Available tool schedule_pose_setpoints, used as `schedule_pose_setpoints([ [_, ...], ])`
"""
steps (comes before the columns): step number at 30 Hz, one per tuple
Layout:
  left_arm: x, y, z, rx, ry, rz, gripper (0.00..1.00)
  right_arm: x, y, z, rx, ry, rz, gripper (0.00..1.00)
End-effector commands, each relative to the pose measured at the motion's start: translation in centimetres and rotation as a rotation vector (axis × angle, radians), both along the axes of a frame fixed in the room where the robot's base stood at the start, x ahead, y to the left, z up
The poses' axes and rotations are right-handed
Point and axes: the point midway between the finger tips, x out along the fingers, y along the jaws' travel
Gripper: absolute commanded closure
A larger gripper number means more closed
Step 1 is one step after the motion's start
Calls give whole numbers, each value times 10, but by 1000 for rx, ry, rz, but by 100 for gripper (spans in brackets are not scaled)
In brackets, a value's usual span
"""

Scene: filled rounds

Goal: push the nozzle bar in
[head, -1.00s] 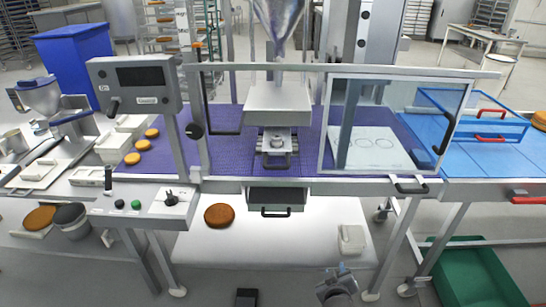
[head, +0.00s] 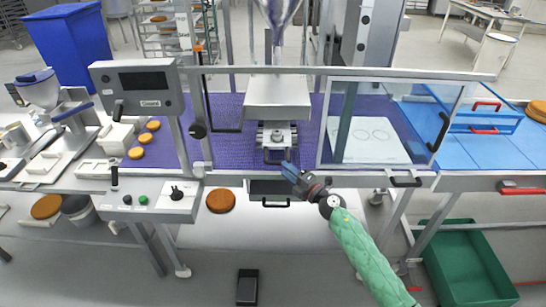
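The nozzle bar (head: 275,136) is a pale metal piece under the hopper's metal housing (head: 277,98), above the purple belt. Its dark handle (head: 272,156) faces me at the front. My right gripper (head: 289,169) comes in from the lower right on a green-sleeved arm. Its blue tip is just in front of and to the right of the handle, over the machine's front rail. I cannot tell whether it touches the handle or whether its fingers are apart. My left gripper is out of view.
A clear guard (head: 385,124) with a black handle stands right of the nozzle bar. A control box (head: 140,88) on a post stands left. A drawer with a dark handle (head: 270,203) sits below the front rail. Round orange cakes lie on the belt's left part.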

Motion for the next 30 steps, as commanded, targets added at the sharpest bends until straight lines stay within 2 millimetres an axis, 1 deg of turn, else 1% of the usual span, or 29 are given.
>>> schedule_pose_setpoints([
  [7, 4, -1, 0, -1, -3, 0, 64, 20, 22, 3, 3, 0, 1, 64],
  [15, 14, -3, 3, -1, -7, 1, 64, 45, 46, 7, 4, 1, 0, 64],
  [21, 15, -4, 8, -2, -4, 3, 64, 52, 53, 8, 3, 1, 0, 64],
  [29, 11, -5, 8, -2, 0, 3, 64, 52, 54, 9, 3, 1, 0, 64],
  [30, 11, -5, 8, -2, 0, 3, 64, 52, 54, 9, 3, 1, 0, 72],
])
